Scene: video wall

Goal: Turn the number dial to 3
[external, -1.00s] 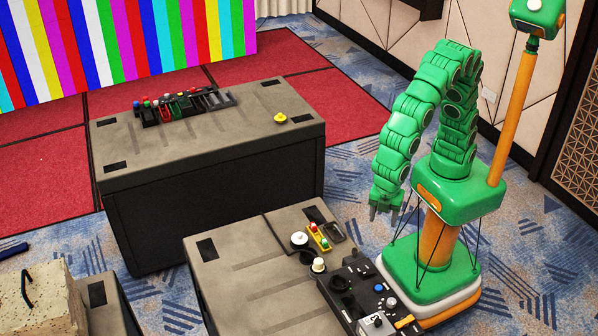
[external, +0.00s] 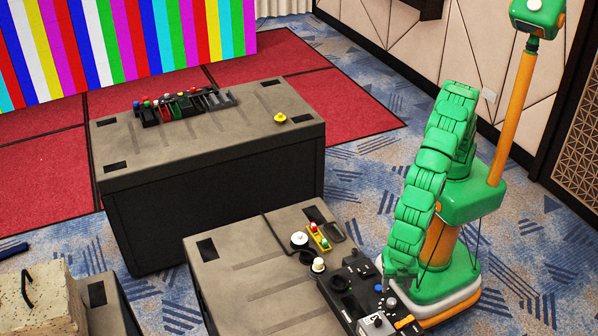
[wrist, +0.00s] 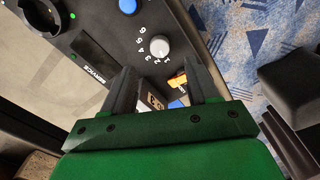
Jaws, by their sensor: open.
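The number dial (wrist: 159,46) is a small pale grey knob on a black control panel. White numbers 1 to 6 curve around its left and lower side in the wrist view. Which number it points to cannot be told. It also shows as a small light knob in the external view (external: 391,302). My gripper (wrist: 162,74) is open and empty, its two dark fingers reaching toward the dial from below in the wrist view. The dial appears just beyond the fingertips, between their lines and apart from them. In the external view my gripper (external: 400,284) hangs over the panel's right edge.
A blue button (wrist: 127,5) and a dark round ring (wrist: 37,18) lie beside the dial. An orange switch (wrist: 177,80) sits close to the right finger. A white knob (external: 299,239) and a yellow box with coloured buttons (external: 319,237) stand farther back on the table.

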